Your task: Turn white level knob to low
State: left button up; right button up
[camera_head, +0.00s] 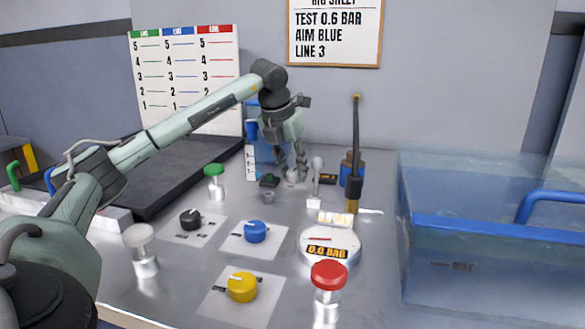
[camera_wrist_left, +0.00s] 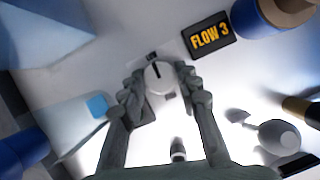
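In the left wrist view the knob (camera_wrist_left: 159,77) is round with a dark pointer line aimed toward the top of the picture, at a small dark label. My left gripper (camera_wrist_left: 160,82) has a fingertip on each side of the knob, seemingly touching it, with the fingers spaced about its width. The label is too small to read. My right gripper is out of view.
A FLOW 3 display (camera_wrist_left: 209,36) is beside the knob. A white lever (camera_head: 316,176) and an upright black-handled tool (camera_head: 355,150) stand to the right. Black (camera_head: 190,218), blue (camera_head: 256,231) and yellow (camera_head: 242,287) knobs are nearer. A clear blue-rimmed tank (camera_head: 470,235) fills the right.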

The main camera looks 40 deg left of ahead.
pick_arm(q)
jog(key=o, duration=0.4)
jog(key=shift+o, duration=0.2)
jog(key=v, duration=1.2)
